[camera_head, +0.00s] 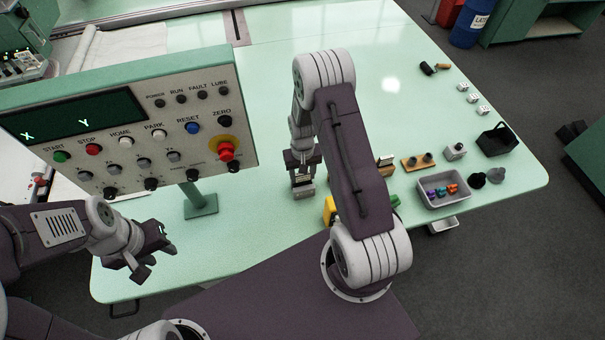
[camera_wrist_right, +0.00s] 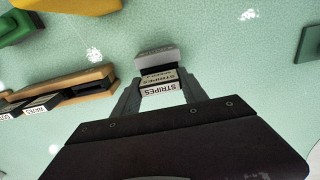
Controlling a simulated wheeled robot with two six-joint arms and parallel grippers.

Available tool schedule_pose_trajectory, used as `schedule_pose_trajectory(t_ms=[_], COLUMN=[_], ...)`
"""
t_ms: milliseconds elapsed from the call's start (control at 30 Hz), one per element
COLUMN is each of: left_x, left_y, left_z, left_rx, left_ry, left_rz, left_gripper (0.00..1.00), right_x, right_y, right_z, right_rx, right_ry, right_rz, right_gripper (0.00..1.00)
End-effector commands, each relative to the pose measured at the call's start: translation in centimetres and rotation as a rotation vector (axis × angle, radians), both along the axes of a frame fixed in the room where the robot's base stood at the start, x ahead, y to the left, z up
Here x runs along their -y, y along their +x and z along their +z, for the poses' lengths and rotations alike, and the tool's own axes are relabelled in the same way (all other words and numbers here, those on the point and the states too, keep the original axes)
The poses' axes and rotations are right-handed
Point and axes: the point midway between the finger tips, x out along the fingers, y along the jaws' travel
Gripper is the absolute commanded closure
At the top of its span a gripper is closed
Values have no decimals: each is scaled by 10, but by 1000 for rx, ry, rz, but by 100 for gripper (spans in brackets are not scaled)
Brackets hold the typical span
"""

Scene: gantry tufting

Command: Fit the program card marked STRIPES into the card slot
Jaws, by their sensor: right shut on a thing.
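The program card marked STRIPES (camera_wrist_right: 160,87) is between the fingers of my right gripper (camera_wrist_right: 158,98) in the right wrist view, its label showing upside down. In the head view my right gripper (camera_head: 302,178) points down over the pale green table, left of my right forearm. A grey block (camera_wrist_right: 156,56) shows just beyond the card; I cannot tell whether it is the card slot or whether the card touches it. My left gripper (camera_head: 150,262) is empty with its fingers apart, below the control panel at the left.
A wooden rack (camera_wrist_right: 70,88) with other cards lies left of my right gripper in the wrist view, near a yellow thing (camera_wrist_right: 70,4). The control panel (camera_head: 130,130) stands at the left. A grey tray (camera_head: 444,192) of coloured parts is at the right. The back middle table is clear.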

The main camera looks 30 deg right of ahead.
Motion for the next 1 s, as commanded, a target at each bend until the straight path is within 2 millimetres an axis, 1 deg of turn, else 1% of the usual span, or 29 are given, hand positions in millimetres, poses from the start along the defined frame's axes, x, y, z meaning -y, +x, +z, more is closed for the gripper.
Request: schedule_pose_trajectory(t_ms=[833, 867, 900, 933, 1000], left_x=[0, 0, 0, 0, 0], left_y=[0, 0, 0, 0, 0], left_z=[-14, -13, -13, -13, -13], left_rx=[0, 0, 0, 0, 0], left_ry=[0, 0, 0, 0, 0], left_rz=[0, 0, 0, 0, 0], left_gripper=[64, 64, 64, 64, 64], right_x=[0, 0, 0, 0, 0], right_y=[0, 0, 0, 0, 0], right_z=[-18, -17, -17, -17, -17], right_rx=[0, 0, 0, 0, 0], right_ry=[0, 0, 0, 0, 0], right_rz=[0, 0, 0, 0, 0], right_gripper=[98, 44, 33, 25, 24])
